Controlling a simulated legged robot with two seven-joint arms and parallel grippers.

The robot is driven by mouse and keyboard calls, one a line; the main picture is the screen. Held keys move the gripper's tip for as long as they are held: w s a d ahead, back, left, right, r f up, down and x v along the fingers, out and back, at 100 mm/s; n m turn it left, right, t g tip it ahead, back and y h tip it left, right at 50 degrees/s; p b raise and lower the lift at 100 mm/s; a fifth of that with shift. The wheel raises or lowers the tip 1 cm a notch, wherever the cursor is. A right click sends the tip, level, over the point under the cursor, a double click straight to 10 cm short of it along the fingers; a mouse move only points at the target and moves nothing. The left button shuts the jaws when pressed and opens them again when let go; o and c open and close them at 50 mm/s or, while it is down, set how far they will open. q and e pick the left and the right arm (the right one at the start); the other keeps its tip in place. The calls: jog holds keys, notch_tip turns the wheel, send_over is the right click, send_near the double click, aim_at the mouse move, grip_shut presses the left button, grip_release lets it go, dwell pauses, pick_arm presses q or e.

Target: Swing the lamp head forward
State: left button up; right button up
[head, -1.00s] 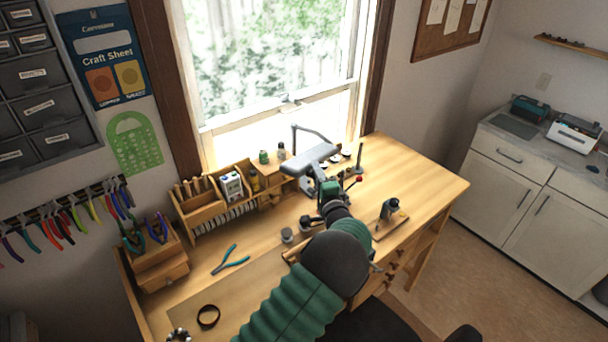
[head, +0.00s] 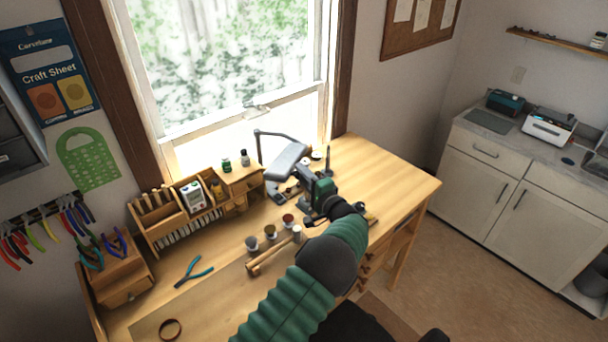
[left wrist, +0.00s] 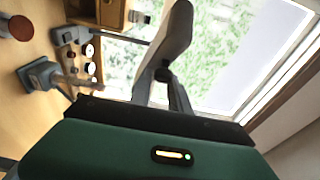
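The lamp head (head: 286,158) is a grey, elongated shade on a thin dark arm, above the back of the workbench in front of the window. In the left wrist view the lamp head (left wrist: 176,38) is a long grey shape rising from the fingertips. My left gripper (head: 299,177), green and dark, reaches in from the front with its fingers at the near end of the lamp head. In the left wrist view its two dark fingers (left wrist: 162,78) stand apart at their bases and meet the lamp's lower end. Whether they clamp it I cannot tell. My right gripper is out of view.
A wooden organizer (head: 180,225) stands left of the lamp. Small jars (head: 270,231), a wooden-handled tool (head: 268,258) and teal pliers (head: 194,270) lie on the workbench (head: 400,180). The bench's right end is mostly clear.

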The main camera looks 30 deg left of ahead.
pick_arm(q)
jog(key=o, duration=0.4)
jog(key=shift+w+f, duration=0.1)
jog(key=shift+w, duration=0.05)
jog(key=shift+c, duration=0.2)
jog(key=shift+a, duration=0.1)
jog(key=b+v, duration=0.4)
jog(key=v, duration=1.2)
jog(key=shift+s+d+b, duration=0.25)
jog(key=shift+d+b, duration=0.05)
jog(key=shift+d, duration=0.05)
jog(key=shift+f, duration=0.1)
